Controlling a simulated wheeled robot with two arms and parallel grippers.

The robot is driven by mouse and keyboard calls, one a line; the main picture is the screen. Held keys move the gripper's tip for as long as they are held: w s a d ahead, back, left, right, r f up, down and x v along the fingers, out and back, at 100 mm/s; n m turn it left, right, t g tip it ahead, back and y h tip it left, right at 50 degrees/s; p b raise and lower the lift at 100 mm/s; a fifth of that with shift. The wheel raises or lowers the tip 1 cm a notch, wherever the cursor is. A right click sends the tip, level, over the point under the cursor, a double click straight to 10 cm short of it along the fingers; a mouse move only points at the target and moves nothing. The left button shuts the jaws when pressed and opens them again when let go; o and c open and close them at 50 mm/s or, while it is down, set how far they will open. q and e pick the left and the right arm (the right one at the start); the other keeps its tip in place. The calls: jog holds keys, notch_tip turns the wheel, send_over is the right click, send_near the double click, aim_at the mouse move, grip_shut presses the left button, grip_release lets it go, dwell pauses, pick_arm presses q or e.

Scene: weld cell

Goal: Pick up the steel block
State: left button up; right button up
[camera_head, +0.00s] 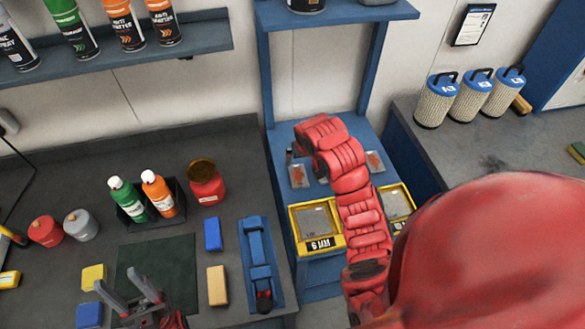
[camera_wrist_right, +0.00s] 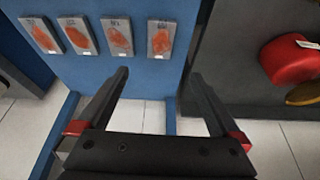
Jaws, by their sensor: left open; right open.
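I cannot clearly make out a plain steel block in either view. Several grey metal plates with orange-red patches stand in a row on a blue panel in the right wrist view; one is this grey plate (camera_wrist_right: 118,38). Two show beside my right arm in the head view, one being the left plate (camera_head: 298,175). My right gripper (camera_wrist_right: 159,77) is open and empty, its fingers pointing toward the blue panel; my red arm hides most of it in the head view. My left gripper (camera_head: 114,279) is open over the green mat (camera_head: 160,262), with nothing seen between its fingers.
The dark bench (camera_head: 215,150) holds a tan block (camera_head: 217,286), a blue block (camera_head: 212,234), bottles in a black tray (camera_head: 148,216), a red jar (camera_head: 206,188) and a blue vise-like fixture (camera_head: 259,262). A yellow box (camera_head: 317,243) marked 6 MM sits beside my right arm.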

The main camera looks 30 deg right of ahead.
jog(key=b, duration=0.4)
send_near(299, 176)
jog(key=b+x, duration=0.2)
jog(key=x, duration=0.1)
jog(key=shift+w+b, duration=0.2)
jog(key=shift+b, duration=0.2)
jog(key=shift+f, duration=0.25)
jog(key=b+x, duration=0.3)
jog(key=x, duration=0.1)
jog(key=shift+s+a+f, duration=0.1)
jog(key=shift+s+f, duration=0.05)
jog(key=shift+w+f+b, duration=0.25)
jog(key=shift+b, duration=0.05)
jog(key=shift+r, duration=0.1)
jog(key=shift+r, duration=0.1)
jog(key=c, duration=0.3)
grip_shut()
